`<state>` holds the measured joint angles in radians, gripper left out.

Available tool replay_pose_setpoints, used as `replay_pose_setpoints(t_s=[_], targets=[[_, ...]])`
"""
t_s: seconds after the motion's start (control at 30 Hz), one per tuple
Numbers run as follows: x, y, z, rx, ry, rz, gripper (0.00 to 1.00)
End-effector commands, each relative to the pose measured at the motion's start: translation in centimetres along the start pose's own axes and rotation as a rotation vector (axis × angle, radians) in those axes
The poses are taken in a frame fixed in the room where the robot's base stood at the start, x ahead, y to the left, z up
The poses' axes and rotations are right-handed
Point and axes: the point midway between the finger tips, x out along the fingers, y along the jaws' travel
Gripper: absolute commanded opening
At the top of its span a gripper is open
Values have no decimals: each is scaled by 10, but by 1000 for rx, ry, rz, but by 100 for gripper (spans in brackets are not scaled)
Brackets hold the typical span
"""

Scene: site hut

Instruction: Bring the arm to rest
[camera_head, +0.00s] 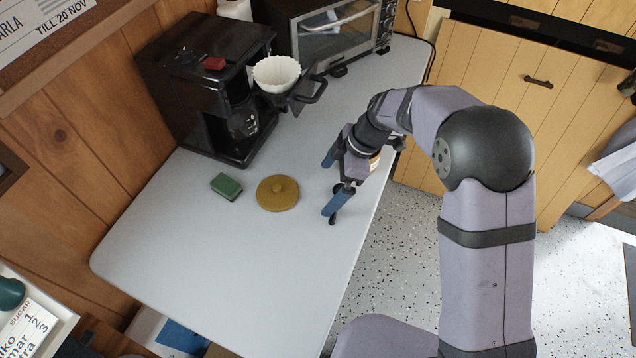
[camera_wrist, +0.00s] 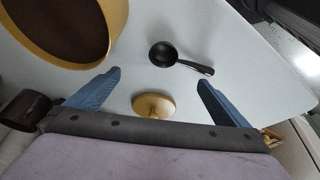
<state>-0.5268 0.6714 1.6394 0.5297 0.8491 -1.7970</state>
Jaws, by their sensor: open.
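My gripper (camera_head: 330,183) hangs over the right part of the pale table (camera_head: 200,270). Its two blue fingers are wide apart with nothing between them; the wrist view shows the same open gripper (camera_wrist: 159,77). A black scoop (camera_wrist: 163,54) lies on the table beyond the fingertips. In the head view the scoop (camera_head: 332,220) is mostly hidden by a finger. A mustard-yellow lid with a knob (camera_head: 278,193) lies flat left of the gripper and also shows in the wrist view (camera_wrist: 153,105). An open yellow canister (camera_wrist: 118,14) holding dark brown contents stands beside the scoop.
A black coffee maker (camera_head: 195,80) stands at the back left, with a white paper filter (camera_head: 277,73) in a black holder beside it. A toaster oven (camera_head: 335,35) is behind. A green sponge (camera_head: 226,186) lies left of the lid. The table's front is clear.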

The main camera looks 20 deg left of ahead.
Motion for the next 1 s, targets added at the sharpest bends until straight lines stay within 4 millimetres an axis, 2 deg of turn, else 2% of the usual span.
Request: replay_pose_setpoints(t_s=[0.5,0.67,0.87,1.0], targets=[[-1,0,2,1,0,-1,100],[-9,-11,6,42,-7,-17,100],[-53,-34,35,284,-59,-3,100],[-99,-65,69,584,-119,40,100]])
